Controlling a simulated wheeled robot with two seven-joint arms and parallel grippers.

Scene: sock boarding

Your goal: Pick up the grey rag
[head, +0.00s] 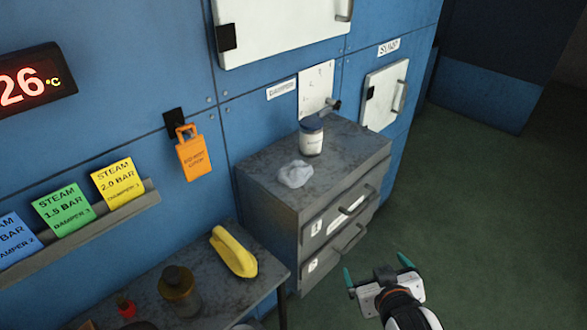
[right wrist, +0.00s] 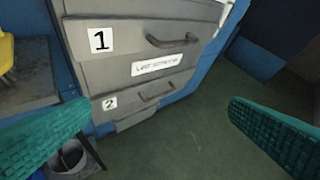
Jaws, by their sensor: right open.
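The grey rag (head: 295,174) lies crumpled on top of the grey drawer cabinet (head: 345,165) in the head view. It does not show in the right wrist view. My right gripper (head: 376,270) is open and empty, in front of the cabinet and lower right of the rag, well apart from it. In the right wrist view its two green fingers (right wrist: 160,125) are spread wide, with the drawer fronts ahead. My left gripper is not in view.
A white jar with a dark lid (head: 311,136) stands behind the rag on the cabinet. Drawer handles (head: 348,238) stick out in front. A table (head: 215,285) at left holds a yellow object (head: 233,252) and bottles. The floor at right is clear.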

